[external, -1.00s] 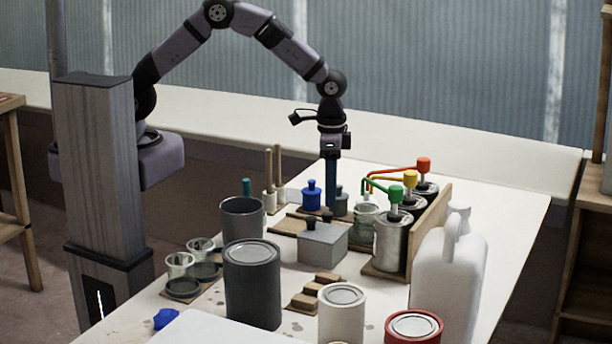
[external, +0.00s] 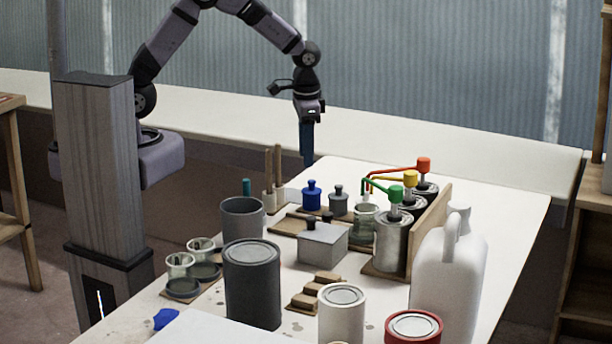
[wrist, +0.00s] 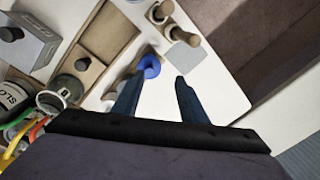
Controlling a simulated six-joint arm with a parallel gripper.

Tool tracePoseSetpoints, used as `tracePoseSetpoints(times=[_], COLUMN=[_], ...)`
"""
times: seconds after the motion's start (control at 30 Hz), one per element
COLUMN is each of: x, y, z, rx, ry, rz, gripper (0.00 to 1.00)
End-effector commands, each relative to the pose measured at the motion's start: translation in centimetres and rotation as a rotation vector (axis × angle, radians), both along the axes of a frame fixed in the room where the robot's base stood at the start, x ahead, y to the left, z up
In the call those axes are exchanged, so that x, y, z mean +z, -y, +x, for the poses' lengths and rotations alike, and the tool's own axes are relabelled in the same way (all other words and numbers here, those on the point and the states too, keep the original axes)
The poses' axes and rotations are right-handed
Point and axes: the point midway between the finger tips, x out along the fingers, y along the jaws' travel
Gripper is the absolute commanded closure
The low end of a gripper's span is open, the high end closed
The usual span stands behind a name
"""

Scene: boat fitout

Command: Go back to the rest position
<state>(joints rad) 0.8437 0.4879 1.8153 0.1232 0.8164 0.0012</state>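My gripper (external: 307,160) hangs pointing down above the far end of the white table, clear of the objects on it. In the wrist view its two blue fingers (wrist: 155,98) are spread apart with nothing between them. A blue knobbed weight (external: 311,195) stands on the table below; it also shows in the wrist view (wrist: 149,66), just beyond the left fingertip. A grey knobbed weight (external: 338,202) stands beside it. No object is held.
Three pump cans with red, yellow and green (external: 397,194) heads stand at the right, by a wooden board (external: 430,228). A white jug (external: 447,275), a dark can (external: 252,285) and a grey lidded box (external: 322,243) stand nearer. Brushes (external: 278,168) stand upright at the far left.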

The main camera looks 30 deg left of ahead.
Motion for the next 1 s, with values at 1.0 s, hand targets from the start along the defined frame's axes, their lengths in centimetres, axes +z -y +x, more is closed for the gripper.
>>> tracePoseSetpoints(times=[1.0], x=[3.2], y=[-30.3], z=[-8.0], rx=[0.934], ry=[-0.059], rz=[-0.078], gripper=[0.61])
